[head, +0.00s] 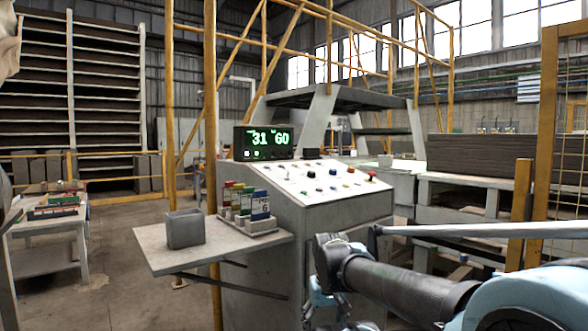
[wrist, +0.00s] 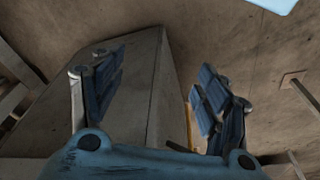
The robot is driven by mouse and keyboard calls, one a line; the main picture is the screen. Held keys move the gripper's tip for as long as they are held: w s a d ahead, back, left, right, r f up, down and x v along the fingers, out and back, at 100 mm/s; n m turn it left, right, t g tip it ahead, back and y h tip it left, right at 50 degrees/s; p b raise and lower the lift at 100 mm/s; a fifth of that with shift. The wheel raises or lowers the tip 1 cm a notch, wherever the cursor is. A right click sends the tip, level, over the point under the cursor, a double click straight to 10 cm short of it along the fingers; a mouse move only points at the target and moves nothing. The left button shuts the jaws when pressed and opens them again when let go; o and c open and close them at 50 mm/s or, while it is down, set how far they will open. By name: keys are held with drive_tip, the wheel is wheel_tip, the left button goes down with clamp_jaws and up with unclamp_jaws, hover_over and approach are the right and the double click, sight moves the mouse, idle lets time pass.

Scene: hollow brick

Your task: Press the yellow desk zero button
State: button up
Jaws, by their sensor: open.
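The control desk (head: 345,207) stands in the middle of the head view, with a sloped pale top carrying several small coloured buttons and a red mushroom-shaped knob (head: 371,175).
A side shelf (head: 150,245) holds a grey block (head: 185,229) and a rack of coloured cards (head: 248,207). Yellow posts rise behind the desk. Floor (head: 110,290) at left is open.

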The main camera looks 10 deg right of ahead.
clamp_jaws()
idle(1.2)
